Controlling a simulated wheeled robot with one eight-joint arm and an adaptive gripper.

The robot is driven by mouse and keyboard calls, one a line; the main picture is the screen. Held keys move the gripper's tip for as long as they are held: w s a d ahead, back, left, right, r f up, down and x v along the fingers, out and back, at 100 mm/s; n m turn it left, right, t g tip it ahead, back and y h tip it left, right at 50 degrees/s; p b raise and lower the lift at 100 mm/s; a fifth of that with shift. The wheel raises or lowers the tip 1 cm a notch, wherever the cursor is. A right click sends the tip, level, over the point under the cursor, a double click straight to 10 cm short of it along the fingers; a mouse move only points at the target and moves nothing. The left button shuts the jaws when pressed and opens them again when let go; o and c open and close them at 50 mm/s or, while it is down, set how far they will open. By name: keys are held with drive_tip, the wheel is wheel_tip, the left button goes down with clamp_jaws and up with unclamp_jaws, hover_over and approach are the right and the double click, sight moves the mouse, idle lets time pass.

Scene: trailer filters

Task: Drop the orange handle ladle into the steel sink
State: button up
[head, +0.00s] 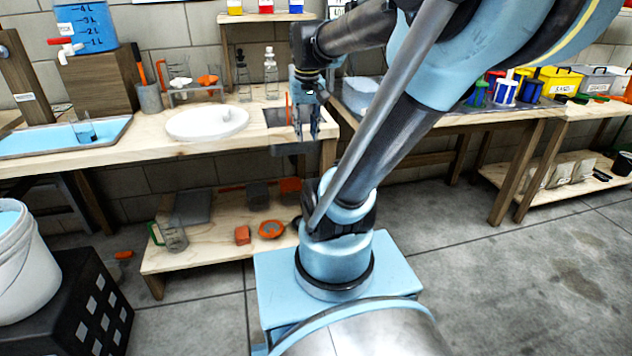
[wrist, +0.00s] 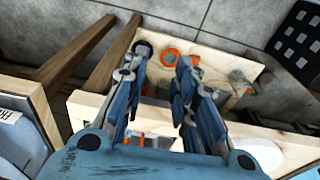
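My gripper (head: 306,136) points down at the front edge of the wooden counter, over a grey rectangular recess (head: 276,117) that looks like the steel sink. Its two fingers are apart in the wrist view (wrist: 160,62), with nothing seen held between the tips. A thin upright orange piece (head: 287,106) shows just left of the fingers; it may be the ladle's handle, but I cannot tell whether it is in the recess or behind it. Another orange handle (head: 141,64) stands in a grey cup (head: 149,98) at the back of the counter. No ladle bowl is clearly visible.
A white round basin (head: 207,122) and a metal-rimmed tray of blue liquid (head: 30,143) are to the left. A clear bottle (head: 271,75) stands behind. A low shelf (head: 205,258) below holds a jug (head: 172,236) and orange items. A second table (head: 440,128) stands right.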

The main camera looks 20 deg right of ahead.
drive_tip(key=s+f, duration=1)
drive_tip(key=f, duration=0.1)
drive_tip(key=shift+d+f+t, duration=0.25)
drive_tip(key=shift+t, duration=0.15)
drive_tip(key=shift+w+f, duration=0.2)
drive_tip(key=shift+w, duration=0.2)
